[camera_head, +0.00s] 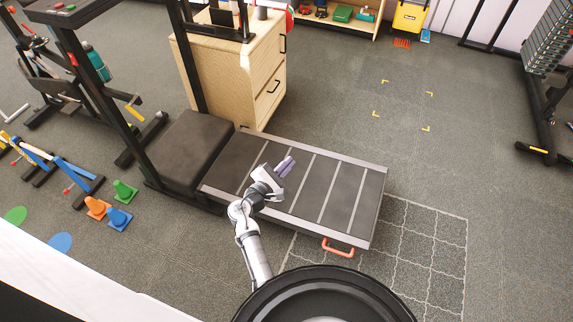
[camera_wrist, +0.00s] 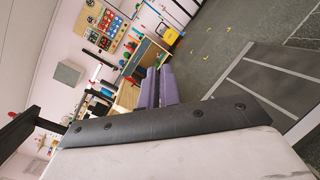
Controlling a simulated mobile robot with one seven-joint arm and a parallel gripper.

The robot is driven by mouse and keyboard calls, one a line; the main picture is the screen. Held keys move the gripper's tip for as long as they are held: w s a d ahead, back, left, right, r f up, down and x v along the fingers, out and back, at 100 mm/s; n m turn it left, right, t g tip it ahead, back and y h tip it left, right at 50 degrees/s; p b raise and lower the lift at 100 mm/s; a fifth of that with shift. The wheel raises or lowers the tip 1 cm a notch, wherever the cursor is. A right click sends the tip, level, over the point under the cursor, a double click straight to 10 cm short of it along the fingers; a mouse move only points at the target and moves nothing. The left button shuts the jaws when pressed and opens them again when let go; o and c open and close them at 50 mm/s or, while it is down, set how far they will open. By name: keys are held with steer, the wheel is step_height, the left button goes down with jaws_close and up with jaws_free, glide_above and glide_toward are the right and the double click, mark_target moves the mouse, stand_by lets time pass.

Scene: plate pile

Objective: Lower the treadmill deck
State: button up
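The treadmill deck (camera_head: 315,184) is a long dark panel with pale cross stripes and a light frame, in the middle of the head view. It lies low, close to level, though I cannot tell its exact tilt. An orange handle (camera_head: 338,248) sticks out of its near long side, toward the right end. My gripper (camera_head: 287,166) is above the deck, left of its middle and apart from the handle. Its purple fingers (camera_wrist: 159,87) are close together with nothing seen between them. The deck also shows at the right of the wrist view (camera_wrist: 262,87).
A wooden drawer cabinet (camera_head: 235,68) stands behind the deck. The dark treadmill base and uprights (camera_head: 187,150) are at its left. Small cones (camera_head: 119,219) stand left on the floor. A white floor grid (camera_head: 427,250) lies right of the deck, with free floor beyond.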

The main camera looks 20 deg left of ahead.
steer(key=o, duration=0.6)
steer(key=b+v, duration=0.2)
steer(key=v, duration=1.2)
steer(key=shift+b, duration=0.3)
steer(key=shift+o, duration=0.2)
